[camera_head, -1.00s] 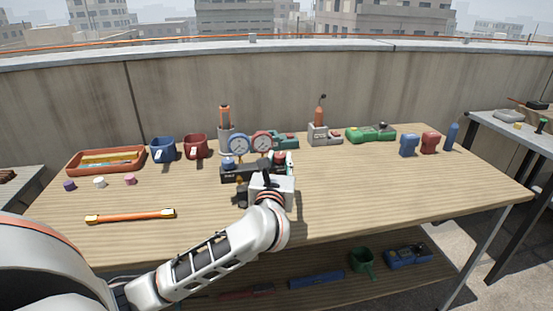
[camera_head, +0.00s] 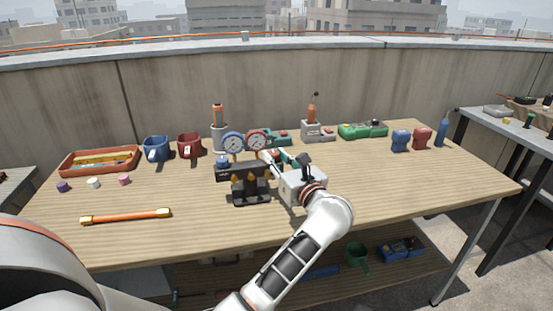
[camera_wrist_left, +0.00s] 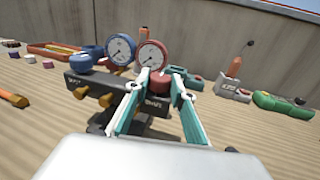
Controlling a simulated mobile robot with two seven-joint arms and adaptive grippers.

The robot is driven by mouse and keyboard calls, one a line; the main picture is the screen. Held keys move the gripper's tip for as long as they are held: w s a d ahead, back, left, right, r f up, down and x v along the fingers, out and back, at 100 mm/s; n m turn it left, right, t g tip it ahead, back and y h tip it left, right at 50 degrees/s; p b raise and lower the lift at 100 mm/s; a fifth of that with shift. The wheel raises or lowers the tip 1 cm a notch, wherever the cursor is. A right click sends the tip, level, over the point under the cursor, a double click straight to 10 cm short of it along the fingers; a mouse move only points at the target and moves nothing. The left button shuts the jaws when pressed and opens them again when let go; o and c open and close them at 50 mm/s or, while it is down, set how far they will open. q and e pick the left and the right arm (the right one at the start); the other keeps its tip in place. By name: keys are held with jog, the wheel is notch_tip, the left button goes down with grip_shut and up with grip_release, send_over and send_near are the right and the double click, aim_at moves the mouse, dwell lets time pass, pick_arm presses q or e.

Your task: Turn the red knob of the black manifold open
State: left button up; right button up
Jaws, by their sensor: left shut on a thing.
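The black manifold (camera_head: 231,173) stands on the wooden table with a blue gauge (camera_head: 232,142) and a red gauge (camera_head: 256,140) on top. Its blue knob (camera_wrist_left: 80,62) is at the left end and its red knob (camera_wrist_left: 163,78) at the right end. My left gripper (camera_head: 274,156) comes in from the right of the manifold. In the left wrist view its fingers (camera_wrist_left: 160,84) are closed around the red knob, one on each side. My right gripper is not in view.
An orange-handled bar (camera_head: 126,216) lies at the front left. Behind it are an orange tray (camera_head: 66,167), a blue mug (camera_head: 155,149) and a red mug (camera_head: 189,146). A green device (camera_head: 362,130) stands at the back right. The table's right front is clear.

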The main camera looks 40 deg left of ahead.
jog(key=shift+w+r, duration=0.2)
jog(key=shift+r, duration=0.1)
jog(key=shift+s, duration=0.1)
pick_arm(q)
jog(key=o, duration=1.1)
jog(key=shift+c, duration=0.2)
jog(key=shift+o, duration=0.3)
jog(key=shift+d, duration=0.15)
jog(key=v, duration=0.7)
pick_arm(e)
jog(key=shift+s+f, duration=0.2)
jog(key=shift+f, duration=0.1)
